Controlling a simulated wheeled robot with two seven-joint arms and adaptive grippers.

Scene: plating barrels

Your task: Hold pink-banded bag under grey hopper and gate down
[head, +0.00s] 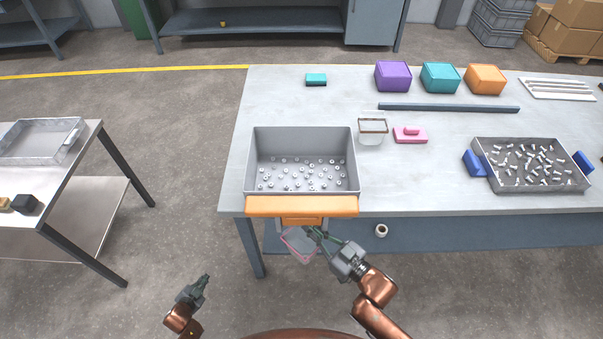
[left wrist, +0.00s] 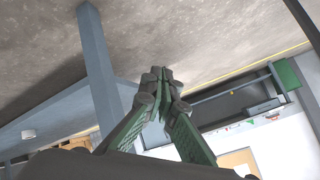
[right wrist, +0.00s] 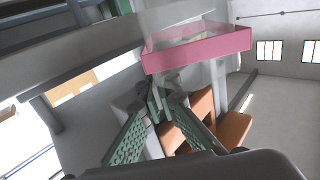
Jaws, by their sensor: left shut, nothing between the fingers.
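The grey hopper (head: 252,150) sits at the table's front left edge, with several small metal parts on its floor. An orange lip (head: 302,206) runs along its front, and a smaller orange gate (head: 303,221) shows just below it. The clear pink-banded bag (head: 296,246) hangs below the gate, in front of the table edge; no parts are visible in it.
A brown-banded clear container (head: 373,126) and a pink block (head: 410,135) stand right of the hopper. A tray of parts (head: 530,187) with blue handles is further right. A side table (head: 75,190) stands at left, with open floor between.

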